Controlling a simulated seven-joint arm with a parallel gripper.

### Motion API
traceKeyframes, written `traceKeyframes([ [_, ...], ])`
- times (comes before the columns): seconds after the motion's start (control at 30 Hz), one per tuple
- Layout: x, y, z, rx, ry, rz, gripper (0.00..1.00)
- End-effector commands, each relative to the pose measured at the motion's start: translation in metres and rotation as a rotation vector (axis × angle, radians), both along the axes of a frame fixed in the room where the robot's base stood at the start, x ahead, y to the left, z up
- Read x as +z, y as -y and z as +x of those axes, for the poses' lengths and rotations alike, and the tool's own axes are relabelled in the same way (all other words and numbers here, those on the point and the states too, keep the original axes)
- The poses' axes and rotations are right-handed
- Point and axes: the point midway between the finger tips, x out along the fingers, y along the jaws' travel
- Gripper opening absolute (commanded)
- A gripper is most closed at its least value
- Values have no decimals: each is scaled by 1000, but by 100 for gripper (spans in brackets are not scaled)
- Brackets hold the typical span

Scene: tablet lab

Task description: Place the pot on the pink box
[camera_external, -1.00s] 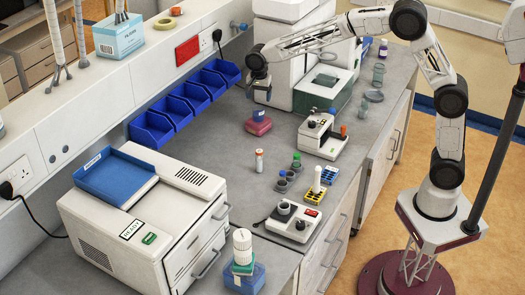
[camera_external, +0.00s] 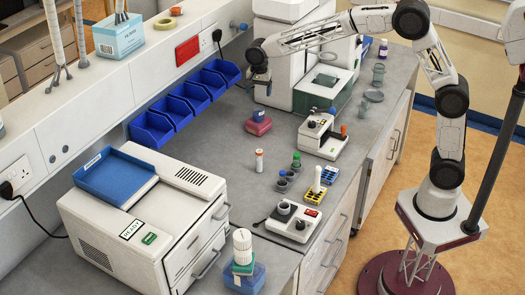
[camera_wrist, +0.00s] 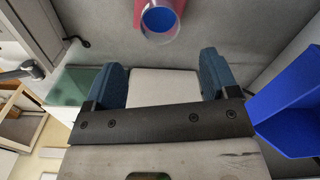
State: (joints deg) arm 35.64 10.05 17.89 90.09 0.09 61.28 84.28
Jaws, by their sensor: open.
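The pink box (camera_external: 258,126) sits on the grey bench, below and in front of the white machine. A small pot with blue in it (camera_external: 259,115) appears to stand upright on top of the box. In the wrist view the pot (camera_wrist: 159,19) shows as a clear, round vessel with blue inside, against the pink box (camera_wrist: 178,5) at the top edge. My gripper (camera_wrist: 161,78) is open, with nothing between its two blue fingers. In the external view it hangs above the pot, clearly apart from it.
Blue bins (camera_external: 187,100) line the wall to the left of the box. A white machine with a green window (camera_external: 323,92) stands to the right. The bench around the box is mostly clear.

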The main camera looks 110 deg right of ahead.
Motion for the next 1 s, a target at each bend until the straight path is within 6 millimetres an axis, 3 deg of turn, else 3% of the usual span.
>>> traceKeyframes([
  [0.17, 2, -3, 0, 8, 1, -1, 80],
  [0.37, 13, -28, -5, 78, 8, -7, 80],
  [0.67, 48, -120, -30, 352, 28, -29, 80],
  [1.0, 79, -233, -85, 728, 54, -65, 80],
])
